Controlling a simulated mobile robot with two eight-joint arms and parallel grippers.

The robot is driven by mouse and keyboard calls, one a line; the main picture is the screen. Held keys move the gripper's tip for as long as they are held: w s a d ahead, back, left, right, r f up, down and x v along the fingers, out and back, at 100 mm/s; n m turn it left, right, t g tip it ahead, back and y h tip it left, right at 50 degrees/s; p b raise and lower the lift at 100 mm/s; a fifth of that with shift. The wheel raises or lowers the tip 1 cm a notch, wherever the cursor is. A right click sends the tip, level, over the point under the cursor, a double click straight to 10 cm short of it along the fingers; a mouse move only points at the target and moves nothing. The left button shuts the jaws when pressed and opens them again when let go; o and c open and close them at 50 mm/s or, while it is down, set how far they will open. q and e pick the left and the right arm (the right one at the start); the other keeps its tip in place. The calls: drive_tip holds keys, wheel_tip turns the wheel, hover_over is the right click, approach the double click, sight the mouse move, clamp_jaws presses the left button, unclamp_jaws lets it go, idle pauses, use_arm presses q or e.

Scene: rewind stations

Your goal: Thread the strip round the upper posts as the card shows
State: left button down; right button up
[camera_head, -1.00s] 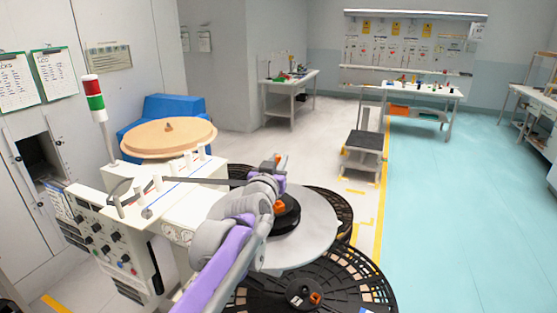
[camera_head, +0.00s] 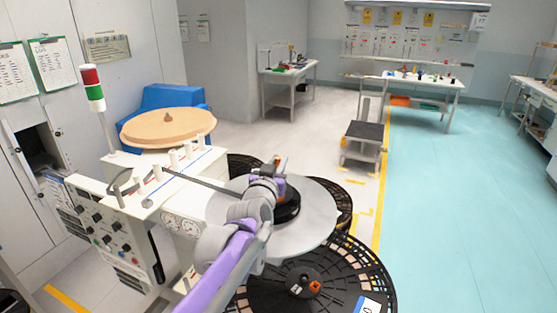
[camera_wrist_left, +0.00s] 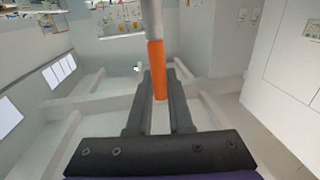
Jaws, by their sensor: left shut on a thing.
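The white rewind station (camera_head: 175,200) stands at the left with several short upright white posts (camera_head: 174,158) on its top. The dark strip (camera_head: 205,184) runs from among the posts, sloping down to the right toward my left gripper (camera_head: 280,167). Near the left posts it makes a loose curve. In the left wrist view my left gripper (camera_wrist_left: 159,92) is shut on the strip's orange end piece (camera_wrist_left: 157,68), with a grey length above it. In the head view my wrist hides part of this hold. I cannot make out which card shows the path. My right gripper is out of view.
A grey disc with a black reel (camera_head: 287,208) lies beneath my left wrist. Black slotted discs (camera_head: 335,270) lie below and around it. A red-green signal lamp (camera_head: 92,85) rises behind the station, near a round wooden top (camera_head: 167,127). The blue-green floor at right is clear.

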use_arm(q)
drive_tip(key=shift+f, duration=0.15)
drive_tip(key=c, duration=0.8)
unclamp_jaws()
drive_tip(key=shift+o, duration=0.2)
drive_tip(key=shift+s, duration=0.1)
drive_tip(key=s+a+b, duration=0.2)
drive_tip(key=s, duration=0.8)
drive_tip(key=s+a+f+g+y, duration=0.1)
drive_tip(key=s+a+f+g, duration=0.3)
drive_tip(key=s+f, duration=0.5)
drive_tip(key=s+a+f+n+g+y, duration=0.1)
drive_tip(key=s+a+f+g, duration=0.2)
drive_tip(key=s+f, duration=0.6)
drive_tip(key=s+a+f+n+g+y, duration=0.1)
drive_tip(key=s+a+f+g, duration=0.3)
drive_tip(key=s+f, duration=0.5)
wheel_tip(320, 180, down, 3)
drive_tip(key=shift+s+a+r+g, duration=0.1)
drive_tip(key=shift+s+a+g, duration=0.2)
drive_tip(key=shift+a, duration=0.25)
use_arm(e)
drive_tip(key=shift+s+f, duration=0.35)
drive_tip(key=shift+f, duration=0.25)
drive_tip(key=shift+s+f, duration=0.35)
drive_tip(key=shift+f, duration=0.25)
